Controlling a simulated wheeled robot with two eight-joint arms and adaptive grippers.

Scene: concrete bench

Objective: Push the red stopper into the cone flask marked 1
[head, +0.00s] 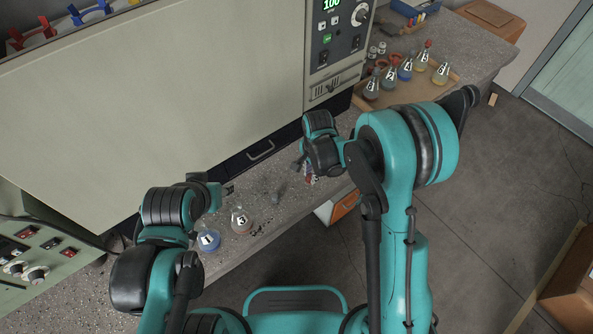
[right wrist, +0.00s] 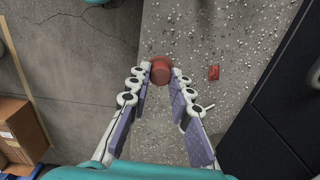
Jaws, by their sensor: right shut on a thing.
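The red stopper (right wrist: 161,70) is between the fingertips of my right gripper (right wrist: 161,76), which is shut on it above the bench. In the head view my right gripper (head: 308,172) is near the bench's front edge, partly hidden by its own arm. My left gripper (head: 227,190) is over the bench near two cone flasks, a blue one (head: 208,241) and one marked 3 (head: 241,222). I cannot tell whether its jaws are open. More labelled cone flasks (head: 405,71) stand at the back right. I cannot tell for sure which flask is marked 1.
A small red object (right wrist: 213,73) lies on the bench beside the stopper in the right wrist view. The flasks at the back stand on a brown tray (head: 400,95). A large oven-like cabinet (head: 170,90) fills the rear. Dark bits lie near the flask marked 3.

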